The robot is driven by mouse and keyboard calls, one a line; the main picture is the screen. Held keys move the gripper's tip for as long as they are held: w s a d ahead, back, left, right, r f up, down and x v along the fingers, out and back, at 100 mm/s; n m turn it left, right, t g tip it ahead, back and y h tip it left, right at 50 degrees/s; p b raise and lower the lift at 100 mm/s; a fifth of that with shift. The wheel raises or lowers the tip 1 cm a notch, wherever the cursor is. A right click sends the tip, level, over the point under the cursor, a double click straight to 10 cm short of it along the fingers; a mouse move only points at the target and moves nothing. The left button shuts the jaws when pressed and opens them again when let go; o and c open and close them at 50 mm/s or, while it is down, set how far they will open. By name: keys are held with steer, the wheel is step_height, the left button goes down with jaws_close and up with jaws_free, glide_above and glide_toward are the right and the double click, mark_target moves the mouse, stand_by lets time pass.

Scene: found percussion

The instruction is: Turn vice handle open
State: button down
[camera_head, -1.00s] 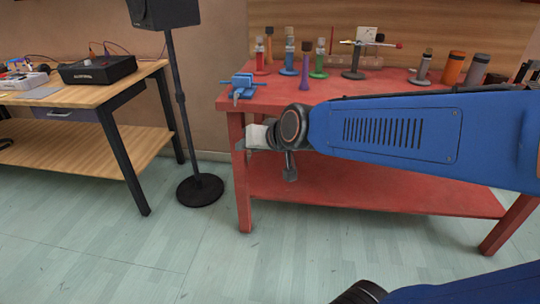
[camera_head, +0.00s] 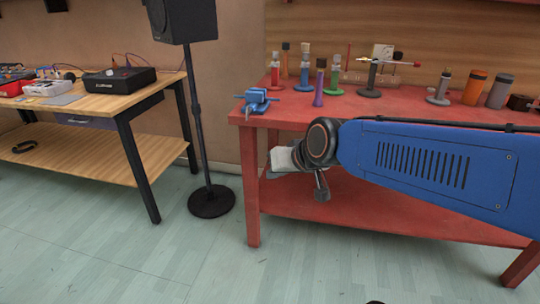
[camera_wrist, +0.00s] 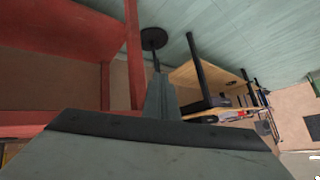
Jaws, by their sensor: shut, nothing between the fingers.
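A small blue vice (camera_head: 258,101) stands on the front left corner of the red workbench (camera_head: 330,109) in the head view. Its handle is a small grey part at its front, too small to read its angle. My gripper (camera_head: 268,175) is below the bench top, by the left front of the bench, under and a little right of the vice and apart from it. In the wrist view my gripper (camera_wrist: 160,92) shows its fingers together with nothing held. The vice cannot be made out in the wrist view.
Several coloured tools and bottles stand along the back of the bench, among them a purple one (camera_head: 318,88). A black speaker stand (camera_head: 211,201) is left of the bench. A wooden table (camera_head: 110,108) with electronics stands farther left. The floor in front is clear.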

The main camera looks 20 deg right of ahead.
steer(key=w+d+r+m, duration=0.2)
steer(key=w+d+r, duration=0.1)
steer(key=w+r, duration=0.6)
steer(key=m+g, duration=0.1)
steer(key=m, duration=0.1)
glide_toward(249, 111)
steer(key=s+d+r, duration=0.3)
steer(key=s+d, duration=0.2)
steer(key=shift+w+a+f, duration=0.9)
steer(key=shift+w+f, duration=0.4)
steer(key=shift+w+a+f, duration=0.95)
steer(key=shift+w+f, duration=0.3)
steer(key=shift+w, duration=0.05)
steer(key=shift+w+a+f, duration=0.9)
steer(key=shift+w+f, duration=0.4)
